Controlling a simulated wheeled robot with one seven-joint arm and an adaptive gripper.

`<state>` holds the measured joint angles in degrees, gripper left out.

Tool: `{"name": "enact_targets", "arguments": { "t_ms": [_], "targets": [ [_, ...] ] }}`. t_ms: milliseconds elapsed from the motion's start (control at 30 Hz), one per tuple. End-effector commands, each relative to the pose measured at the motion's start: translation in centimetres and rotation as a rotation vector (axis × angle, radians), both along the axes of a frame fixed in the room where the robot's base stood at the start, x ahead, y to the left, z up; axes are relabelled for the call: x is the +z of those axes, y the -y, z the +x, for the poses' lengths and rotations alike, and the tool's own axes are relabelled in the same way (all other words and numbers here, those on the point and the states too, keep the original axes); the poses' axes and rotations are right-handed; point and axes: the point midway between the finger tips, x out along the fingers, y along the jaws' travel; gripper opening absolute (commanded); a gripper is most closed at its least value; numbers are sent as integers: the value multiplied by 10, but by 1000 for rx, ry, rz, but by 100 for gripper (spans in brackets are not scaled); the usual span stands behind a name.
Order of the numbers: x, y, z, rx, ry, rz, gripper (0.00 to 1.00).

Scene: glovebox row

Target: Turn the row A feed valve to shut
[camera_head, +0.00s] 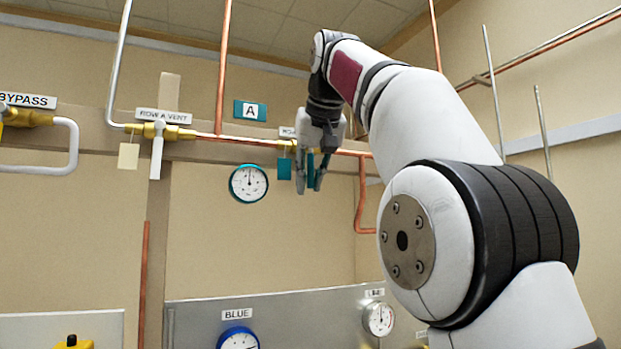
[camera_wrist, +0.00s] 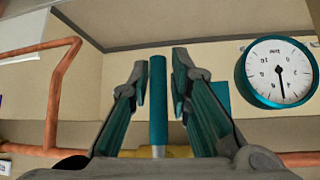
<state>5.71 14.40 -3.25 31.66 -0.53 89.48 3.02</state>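The valve lever is a teal bar (camera_wrist: 158,100) standing between my gripper's fingers in the wrist view, which looks upside down. Its brass body (camera_wrist: 152,152) shows at the bottom edge. The lever lies crosswise to the copper pipe. My gripper (camera_wrist: 159,80) is open around the lever, with a gap on each side. In the head view my gripper (camera_head: 309,182) points down in front of the pipe, under a label starting "RO" (camera_head: 287,132), and mostly hides the valve. A teal tag (camera_head: 285,168) hangs beside it, and a teal "A" sign (camera_head: 250,110) is above left.
A teal-rimmed gauge (camera_head: 248,183) hangs left of my gripper. Further left are the white-handled ROW A VENT valve (camera_head: 157,150) and the BYPASS valve (camera_head: 25,118). A copper pipe (camera_head: 361,200) bends down on the right. Below stands a grey panel (camera_head: 290,310) with gauges.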

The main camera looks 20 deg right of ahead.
Motion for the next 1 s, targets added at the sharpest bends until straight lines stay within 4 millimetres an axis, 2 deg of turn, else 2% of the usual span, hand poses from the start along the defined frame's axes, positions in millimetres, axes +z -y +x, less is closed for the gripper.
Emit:
{"name": "enact_targets", "arguments": {
  "t_ms": [433, 833, 1000],
  "targets": [
    [4, 0, -2, -1, 7, -2, 32],
    [22, -4, -20, 0, 5, -2, 32],
    [23, -5, -29, 1, 3, -1, 32]
  ]
}}
